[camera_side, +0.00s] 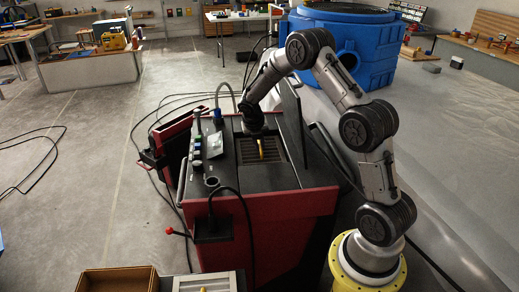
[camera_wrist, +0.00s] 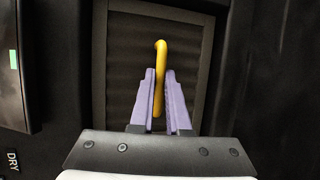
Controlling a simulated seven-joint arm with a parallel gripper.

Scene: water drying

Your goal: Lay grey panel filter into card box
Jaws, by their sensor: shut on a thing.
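A dark grey panel filter (camera_wrist: 125,60) with louvred slats and a yellow handle (camera_wrist: 160,50) lies in the square opening on top of the red and black machine; it also shows in the side view (camera_side: 246,155). My gripper (camera_wrist: 160,75), with purple fingers, is shut on the yellow handle; in the side view my gripper (camera_side: 258,134) is over the panel. I cannot tell whether the panel is seated or slightly raised. The card box (camera_side: 150,272), brown and open, is at the bottom left of the side view, cut off by the frame.
A lighter framed panel (camera_side: 228,282) with a small yellow part is beside the box. The machine (camera_side: 265,205) has a raised lid (camera_side: 292,120) right of the opening, switches on its left and a black cable in front. A blue tank (camera_side: 365,45) stands behind.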

